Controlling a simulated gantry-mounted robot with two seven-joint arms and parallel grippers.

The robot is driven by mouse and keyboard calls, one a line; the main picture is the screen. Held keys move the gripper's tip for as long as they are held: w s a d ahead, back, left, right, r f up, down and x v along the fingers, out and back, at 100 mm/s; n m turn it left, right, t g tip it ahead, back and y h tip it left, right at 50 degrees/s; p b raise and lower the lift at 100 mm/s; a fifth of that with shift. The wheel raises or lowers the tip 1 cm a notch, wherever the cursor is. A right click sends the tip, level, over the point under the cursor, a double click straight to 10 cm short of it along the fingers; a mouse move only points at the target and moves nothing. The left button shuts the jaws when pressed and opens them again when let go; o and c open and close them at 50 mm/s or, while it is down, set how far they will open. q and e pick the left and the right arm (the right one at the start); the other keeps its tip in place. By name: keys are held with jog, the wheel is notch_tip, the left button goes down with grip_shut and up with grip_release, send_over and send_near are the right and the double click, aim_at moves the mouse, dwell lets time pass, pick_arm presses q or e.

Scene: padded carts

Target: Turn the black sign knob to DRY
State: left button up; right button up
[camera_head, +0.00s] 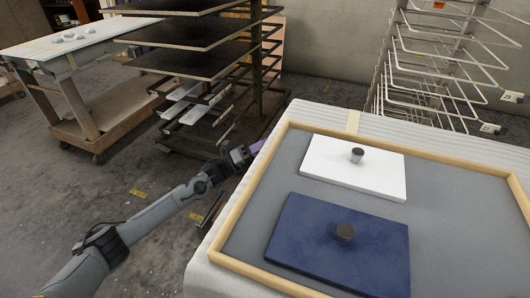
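My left gripper (256,147) is at the left edge of the padded cart, beside the wooden frame, with a small purple part at its tip. It is too small to tell whether it is open or shut. A dark knob (357,155) stands on a white board (326,172), and another dark knob (346,232) stands on a dark blue board (300,235). My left gripper is left of both knobs and apart from them. No DRY lettering is readable, and I cannot tell which knob belongs to the sign. My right gripper is not in view.
Both boards lie on a grey surface inside a light wooden frame (240,207) on the padded cart (203,268). A rack with dark shelves (185,33) stands behind my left arm. A wire rack (440,85) is at back right. A wooden cart (118,103) is at back left.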

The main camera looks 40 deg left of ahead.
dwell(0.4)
pick_arm(q)
jog(key=o, duration=1)
jog(key=p+v, duration=0.3)
jog(key=v, duration=0.7)
jog(key=shift+s+a+f, duration=0.2)
jog(key=shift+s+a, duration=0.05)
jog(key=shift+s, duration=0.05)
